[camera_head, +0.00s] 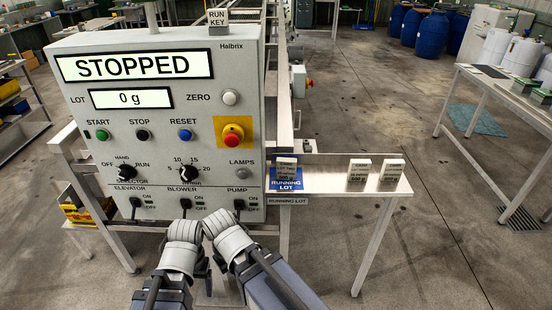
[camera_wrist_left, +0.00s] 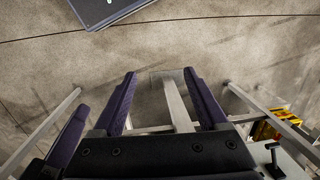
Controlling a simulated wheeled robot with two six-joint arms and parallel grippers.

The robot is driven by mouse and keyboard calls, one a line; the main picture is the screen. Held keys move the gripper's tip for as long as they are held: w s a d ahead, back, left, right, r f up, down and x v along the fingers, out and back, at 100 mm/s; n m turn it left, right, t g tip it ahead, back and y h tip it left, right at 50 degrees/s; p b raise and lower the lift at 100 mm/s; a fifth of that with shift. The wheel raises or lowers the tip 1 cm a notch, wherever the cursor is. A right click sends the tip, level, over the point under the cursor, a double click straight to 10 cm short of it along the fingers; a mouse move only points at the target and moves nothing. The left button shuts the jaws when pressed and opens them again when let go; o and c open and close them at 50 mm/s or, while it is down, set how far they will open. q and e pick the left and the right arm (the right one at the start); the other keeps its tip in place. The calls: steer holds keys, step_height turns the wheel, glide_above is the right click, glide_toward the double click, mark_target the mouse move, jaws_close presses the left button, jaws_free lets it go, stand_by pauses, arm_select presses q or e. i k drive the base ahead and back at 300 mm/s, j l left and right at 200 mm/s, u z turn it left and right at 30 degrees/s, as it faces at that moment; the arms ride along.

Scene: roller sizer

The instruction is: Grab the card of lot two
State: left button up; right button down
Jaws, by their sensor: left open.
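The left card (camera_head: 285,165) stands at a blue running lot sign (camera_head: 286,183). The middle card (camera_head: 359,170) and the right card (camera_head: 391,171) stand close together. Their small print is too blurred to tell the lots apart surely. My left gripper (camera_head: 184,232) is low in front of the panel, well left of the cards. In the left wrist view, my left gripper's fingers (camera_wrist_left: 162,85) are apart and empty. My right arm's end (camera_head: 226,232) is beside it; its fingers are hidden.
The grey control panel (camera_head: 202,115) reads STOPPED and 0 g, with switches along its lower edge above my arms. A run key block (camera_head: 218,22) stands on top. A table (camera_head: 505,92) and blue drums (camera_head: 432,35) are at the right.

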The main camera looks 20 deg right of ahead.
mark_target(285, 168)
steer(key=i+j, duration=0.1)
steer(key=j, duration=0.25)
steer(key=i+j, duration=0.1)
steer(key=j, duration=0.55)
steer(key=z, duration=2.3)
steer(key=i+j, duration=0.05)
steer(key=j, duration=0.05)
